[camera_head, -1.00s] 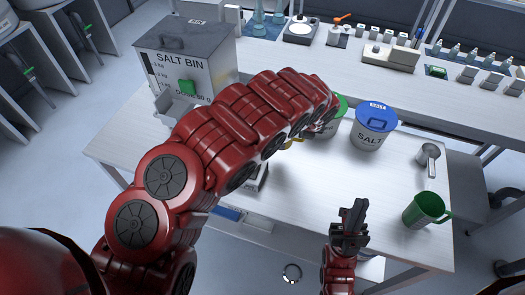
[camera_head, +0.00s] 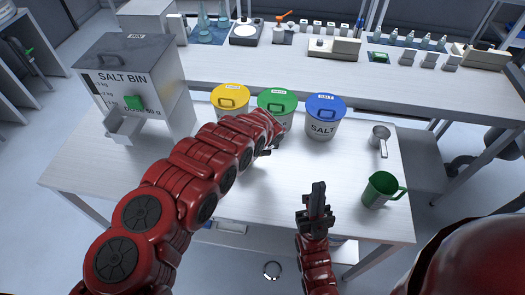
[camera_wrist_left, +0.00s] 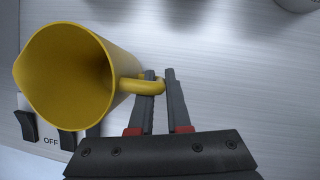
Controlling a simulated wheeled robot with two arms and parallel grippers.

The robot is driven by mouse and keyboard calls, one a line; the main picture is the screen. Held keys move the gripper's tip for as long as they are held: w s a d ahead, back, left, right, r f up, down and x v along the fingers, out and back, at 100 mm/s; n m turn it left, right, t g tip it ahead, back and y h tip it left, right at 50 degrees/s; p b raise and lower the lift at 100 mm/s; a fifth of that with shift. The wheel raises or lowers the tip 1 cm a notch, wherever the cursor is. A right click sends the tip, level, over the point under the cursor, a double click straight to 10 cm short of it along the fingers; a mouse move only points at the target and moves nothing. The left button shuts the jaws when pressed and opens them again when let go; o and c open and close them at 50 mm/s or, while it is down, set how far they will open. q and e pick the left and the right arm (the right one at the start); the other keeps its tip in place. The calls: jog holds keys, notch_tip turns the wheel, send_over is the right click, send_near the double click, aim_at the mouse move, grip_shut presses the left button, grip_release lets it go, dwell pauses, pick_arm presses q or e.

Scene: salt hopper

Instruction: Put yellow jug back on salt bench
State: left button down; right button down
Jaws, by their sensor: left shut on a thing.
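The yellow jug (camera_wrist_left: 68,78) shows in the left wrist view, its open mouth facing the camera and the inside looking empty. My left gripper (camera_wrist_left: 159,78) is shut on the jug's handle. In the head view my left arm hides the jug, and only a bit of the left gripper shows by its end. The jug is over the pale salt bench (camera_head: 265,190); I cannot tell whether it touches the top. My right gripper (camera_head: 317,190) points up near the bench's front edge, apart from any object; its finger gap is unclear.
The salt bin (camera_head: 150,95) stands at the bench's left. Yellow (camera_head: 230,95), green (camera_head: 277,100) and blue (camera_head: 323,117) lidded tubs line the back. A metal scoop (camera_head: 380,137) and green jug (camera_head: 382,190) are at right. A switch box marked OFF (camera_wrist_left: 45,128) sits beside the yellow jug.

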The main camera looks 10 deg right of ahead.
pick_arm(q)
jog(key=shift+a+f, duration=0.1)
jog(key=shift+f, duration=0.75)
jog(key=shift+f, duration=0.15)
jog(key=c, duration=0.9)
grip_release()
